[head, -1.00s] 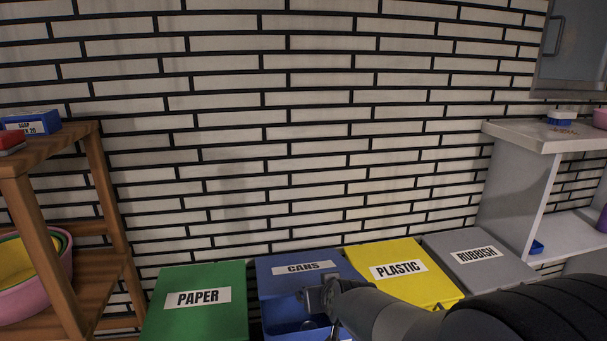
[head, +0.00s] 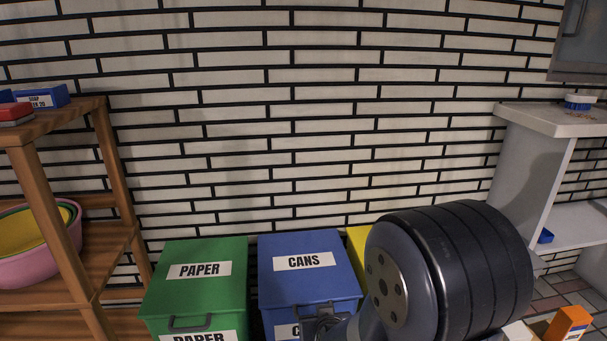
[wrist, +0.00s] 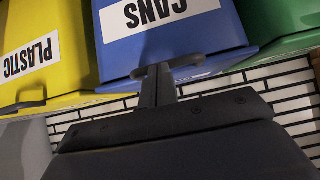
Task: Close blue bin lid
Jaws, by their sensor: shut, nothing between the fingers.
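The blue bin (head: 282,328) stands between the green and yellow bins. Its lid (head: 335,282), labelled CANS, lies down over the bin top, much like the green lid beside it. In the wrist view the lid (wrist: 225,30) shows upside down, with its handle (wrist: 190,62) at the front edge. My gripper (head: 322,318) is shut and empty at the front of the blue bin. In the wrist view its fingers (wrist: 157,80) are right at the handle; I cannot tell whether they touch it. My arm hides the bin's right front.
The green PAPER bin (head: 220,293) is on the left, its lid down. The yellow PLASTIC bin (wrist: 70,60) is on the other side, mostly behind my arm in the head view. A wooden shelf (head: 110,180) stands left and a grey counter (head: 560,120) right.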

